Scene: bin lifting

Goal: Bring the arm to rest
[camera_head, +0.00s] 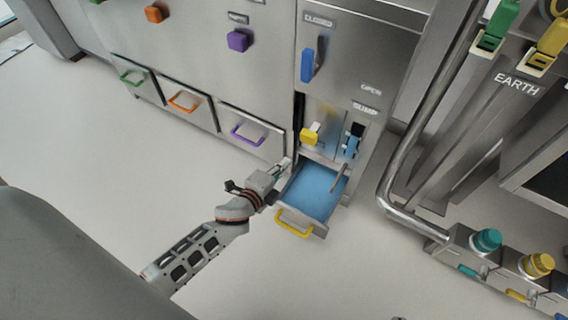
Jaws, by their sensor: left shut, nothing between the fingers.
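My left arm comes in from the lower left in the head view. Its gripper (281,172) is shut and empty, just left of an open drawer (314,192) with a blue inside and a yellow handle (294,223). The fingertips are small here and sit close to the drawer's back left corner and the cabinet front; I cannot tell whether they touch. My right gripper is not in view.
A grey cabinet (270,75) stands behind, with closed bins bearing green (133,78), orange (184,103) and purple (249,135) handles. Steel pipes (418,125) and capped units (487,240) stand at the right. The floor (110,180) left of the arm is clear.

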